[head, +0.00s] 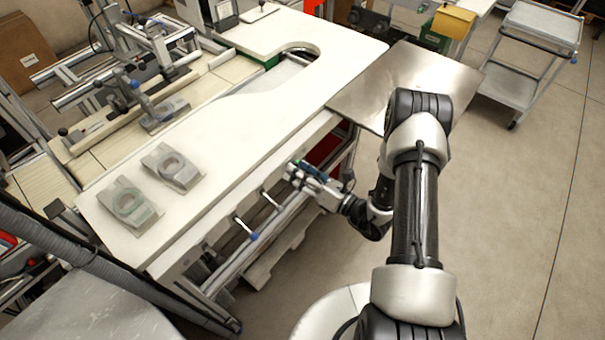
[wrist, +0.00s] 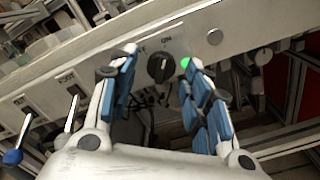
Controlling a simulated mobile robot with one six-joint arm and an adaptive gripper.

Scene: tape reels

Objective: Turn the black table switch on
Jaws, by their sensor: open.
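The black switch (wrist: 158,69) is a round knob on the pale front panel of the table, under small lettering that seems to read OFF and ON. A light mark on the knob runs roughly upright; I cannot tell for sure which setting it points to. My gripper (wrist: 162,58) is open, with one blue-padded finger left of the knob and the other right of it. Nothing is held, and I see no clear contact. In the head view my gripper (head: 303,174) is at the table's front edge, and the switch cannot be made out there.
A green round lamp or button (wrist: 186,63) is right of the knob, close to the right finger. Levers, one with a blue knob (wrist: 13,157), stick out at left. The white tabletop (head: 235,125) carries two grey metal parts (head: 130,203). A metal sheet (head: 385,80) lies beyond.

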